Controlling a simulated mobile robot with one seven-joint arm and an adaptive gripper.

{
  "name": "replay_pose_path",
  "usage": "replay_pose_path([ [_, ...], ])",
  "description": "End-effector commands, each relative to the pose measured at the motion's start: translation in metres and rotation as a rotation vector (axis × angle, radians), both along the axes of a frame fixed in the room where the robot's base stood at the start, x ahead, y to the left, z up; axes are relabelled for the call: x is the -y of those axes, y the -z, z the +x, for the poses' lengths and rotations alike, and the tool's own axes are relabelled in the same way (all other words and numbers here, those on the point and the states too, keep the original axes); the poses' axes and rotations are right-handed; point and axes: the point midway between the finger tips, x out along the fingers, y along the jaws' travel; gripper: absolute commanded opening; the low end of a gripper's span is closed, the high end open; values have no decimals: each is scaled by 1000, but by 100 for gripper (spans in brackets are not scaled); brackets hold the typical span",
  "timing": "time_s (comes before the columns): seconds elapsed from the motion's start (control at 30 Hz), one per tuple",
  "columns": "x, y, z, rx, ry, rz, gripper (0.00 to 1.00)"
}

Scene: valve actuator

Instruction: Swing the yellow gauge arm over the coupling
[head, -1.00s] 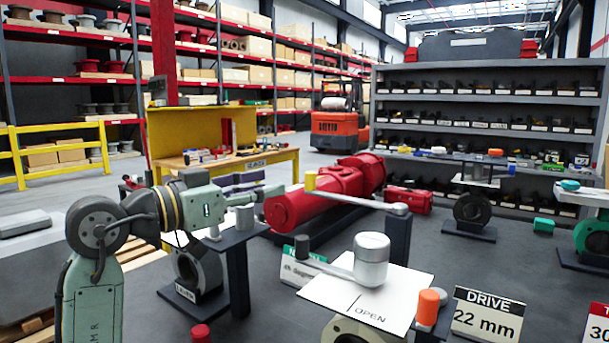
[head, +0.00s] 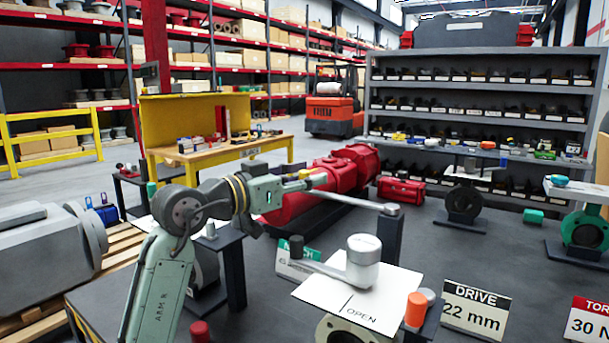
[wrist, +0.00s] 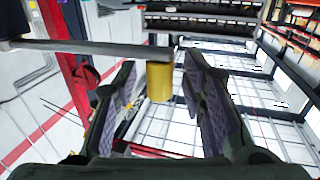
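The gauge arm (head: 350,199) is a thin grey bar running left from a dark post (head: 390,238). Its yellow end knob (wrist: 160,82) is a short upright cylinder. In the wrist view it stands between the two fingers of my gripper (wrist: 168,95), with a narrow gap on each side. My gripper (head: 303,181) hides most of the knob in the head view. A grey cylinder with a side lever (head: 363,262) stands over the white plate marked OPEN (head: 385,310), in front of the bar. I cannot tell which part is the coupling.
A red cylinder assembly (head: 345,165) lies behind the bar. An orange-capped piece (head: 416,309) stands right of the plate, beside the DRIVE 22 mm sign (head: 474,310). A dark stand (head: 236,275) is left of the plate.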

Motion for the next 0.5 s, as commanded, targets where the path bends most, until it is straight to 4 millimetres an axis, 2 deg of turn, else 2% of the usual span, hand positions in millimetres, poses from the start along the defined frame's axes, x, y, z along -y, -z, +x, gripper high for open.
replay_pose_path([
  [0.13, 0, 0, 0, 0, 0, 0, 37],
  [0.5, 0, 0, 0, 0, 0, 0, 12],
])
